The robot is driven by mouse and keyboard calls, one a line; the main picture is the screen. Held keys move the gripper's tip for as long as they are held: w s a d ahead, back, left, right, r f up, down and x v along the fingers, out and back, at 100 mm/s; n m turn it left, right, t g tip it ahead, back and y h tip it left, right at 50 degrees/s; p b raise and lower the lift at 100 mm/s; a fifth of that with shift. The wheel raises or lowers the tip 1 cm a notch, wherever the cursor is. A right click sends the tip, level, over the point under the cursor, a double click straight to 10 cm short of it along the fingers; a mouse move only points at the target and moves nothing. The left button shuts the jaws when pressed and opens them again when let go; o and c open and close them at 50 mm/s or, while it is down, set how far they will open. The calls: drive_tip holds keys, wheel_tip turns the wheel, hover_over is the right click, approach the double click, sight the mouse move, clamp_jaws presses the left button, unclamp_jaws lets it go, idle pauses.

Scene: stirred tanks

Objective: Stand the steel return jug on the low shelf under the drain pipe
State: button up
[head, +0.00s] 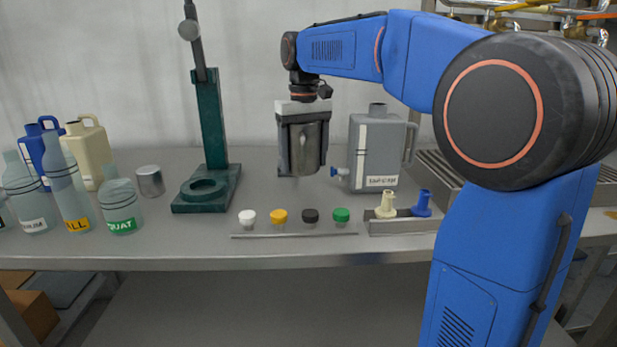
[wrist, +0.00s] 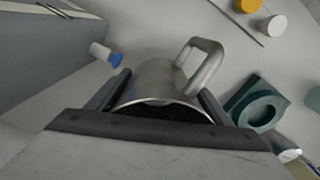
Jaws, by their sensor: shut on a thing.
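The steel return jug (head: 309,150) hangs upright between the fingers of my gripper (head: 302,152), in the middle of the head view. My gripper points down and is shut on the jug; the jug appears to be clear of the bench top. In the wrist view the steel jug (wrist: 158,80) sits between the two dark fingers, with its loop handle (wrist: 207,65) pointing away to the upper right. Its inside is mostly hidden by the gripper body. A lower shelf surface (head: 250,305) shows beneath the bench. I cannot make out the drain pipe for certain.
A grey canister (head: 375,150) with a blue-tipped tap stands right of the jug. A green stand (head: 208,130) is at left, with bottles and a small steel cup (head: 150,181) beyond. Coloured caps (head: 279,216) and two nozzles (head: 386,205) line the front edge.

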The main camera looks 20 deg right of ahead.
drive_tip(key=shift+f, duration=2.75)
drive_tip(key=shift+f, duration=0.1)
drive_tip(key=o, duration=0.9)
